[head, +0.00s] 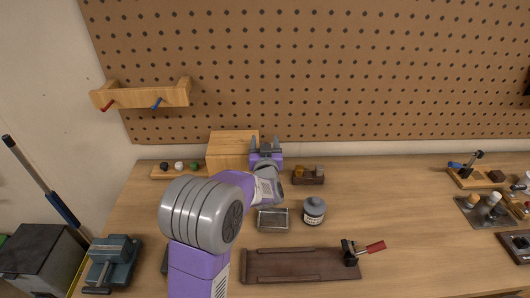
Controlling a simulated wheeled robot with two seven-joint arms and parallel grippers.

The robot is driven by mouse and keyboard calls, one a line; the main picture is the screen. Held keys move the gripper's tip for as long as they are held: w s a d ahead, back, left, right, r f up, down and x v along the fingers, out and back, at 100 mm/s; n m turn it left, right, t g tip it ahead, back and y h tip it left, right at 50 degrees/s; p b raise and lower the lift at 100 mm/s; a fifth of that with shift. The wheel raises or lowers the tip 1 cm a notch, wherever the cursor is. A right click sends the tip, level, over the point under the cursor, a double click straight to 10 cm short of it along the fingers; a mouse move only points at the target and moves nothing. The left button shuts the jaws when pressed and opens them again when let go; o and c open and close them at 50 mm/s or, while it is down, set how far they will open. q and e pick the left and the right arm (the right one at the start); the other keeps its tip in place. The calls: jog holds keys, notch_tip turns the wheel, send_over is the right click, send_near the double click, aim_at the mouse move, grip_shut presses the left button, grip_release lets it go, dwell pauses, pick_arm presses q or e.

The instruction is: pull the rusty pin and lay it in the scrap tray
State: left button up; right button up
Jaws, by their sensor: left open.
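My left gripper (266,142) is open, its two grey fingers pointing away toward the pegboard, near the front right of a light wooden block (228,147). I see nothing between the fingers. A small shallow metal tray (273,226), which may be the scrap tray, lies on the bench to the right of my forearm and looks empty. I cannot make out the rusty pin; it may be hidden or too small to tell. My right gripper is not in view.
A dark block with brass-coloured pieces (309,178) stands right of the gripper. A grey jar (314,211) is beside the tray. A brown board (290,265) with a red-handled clamp (373,247) lies in front. A vise (112,262) is at left. The bench's right middle is clear.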

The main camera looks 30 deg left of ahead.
pick_arm(q)
jog(key=shift+c, duration=0.2)
jog(key=c, duration=1)
notch_tip(320, 180, up, 10)
jog(key=p, duration=0.3)
jog(key=shift+p, duration=0.4)
